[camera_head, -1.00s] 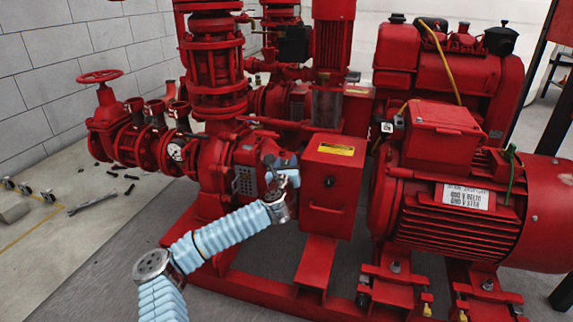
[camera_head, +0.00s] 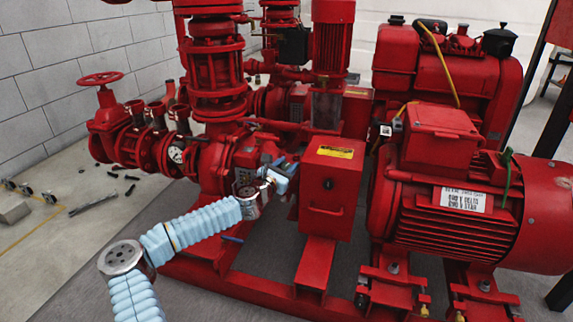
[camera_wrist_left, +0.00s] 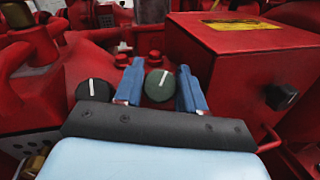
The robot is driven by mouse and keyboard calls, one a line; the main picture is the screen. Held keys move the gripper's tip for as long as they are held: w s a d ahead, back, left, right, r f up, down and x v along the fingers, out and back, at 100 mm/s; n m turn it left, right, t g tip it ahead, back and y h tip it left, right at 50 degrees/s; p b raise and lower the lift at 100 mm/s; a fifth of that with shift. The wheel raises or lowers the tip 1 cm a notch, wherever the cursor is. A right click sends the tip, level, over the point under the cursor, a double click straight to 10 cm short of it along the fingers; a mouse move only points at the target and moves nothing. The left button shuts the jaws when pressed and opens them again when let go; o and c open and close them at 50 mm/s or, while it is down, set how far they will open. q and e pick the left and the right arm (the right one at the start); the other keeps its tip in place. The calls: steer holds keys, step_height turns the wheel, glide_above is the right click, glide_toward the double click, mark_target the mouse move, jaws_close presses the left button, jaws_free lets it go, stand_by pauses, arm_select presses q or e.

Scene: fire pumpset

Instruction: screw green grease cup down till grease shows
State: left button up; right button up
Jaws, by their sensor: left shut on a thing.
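The green grease cup (camera_wrist_left: 158,86) is a round dark green cap with a white line across its face. It shows in the left wrist view between the two blue fingers of my left gripper (camera_wrist_left: 160,90). The gripper is shut on the cup, one finger on each side. In the head view my left gripper (camera_head: 282,174) reaches in at the red pump, just left of the red control box, and the cup is hidden there. No grease can be made out. My right gripper is not in view.
A black knob with a white line (camera_wrist_left: 94,90) sits left of the cup. The red box (camera_head: 330,185) with a yellow label stands close on the right, with its own black knob (camera_wrist_left: 281,97). A red motor (camera_head: 455,215) is farther right. Tools (camera_head: 93,203) lie on the floor at left.

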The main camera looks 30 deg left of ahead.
arm_select(q)
steer(key=m+h+p, duration=0.1)
steer(key=m+h, duration=0.1)
steer(key=m+g+h+p, duration=0.1)
steer(key=m+h, duration=0.1)
steer(key=m, duration=0.1)
steer(key=shift+r+m, duration=0.1)
steer(key=shift+m, duration=0.2)
steer(key=shift+m+g+h+p, duration=0.85)
steer(key=shift+m+h, duration=0.25)
steer(key=shift+m, duration=0.3)
steer(key=o, duration=0.7)
steer(key=shift+d, duration=0.1)
steer(key=shift+s, duration=0.1)
steer(key=p+v, duration=0.1)
steer(key=v, duration=1.2)
steer(key=shift+s+p, duration=0.25)
steer(key=shift+p, duration=0.05)
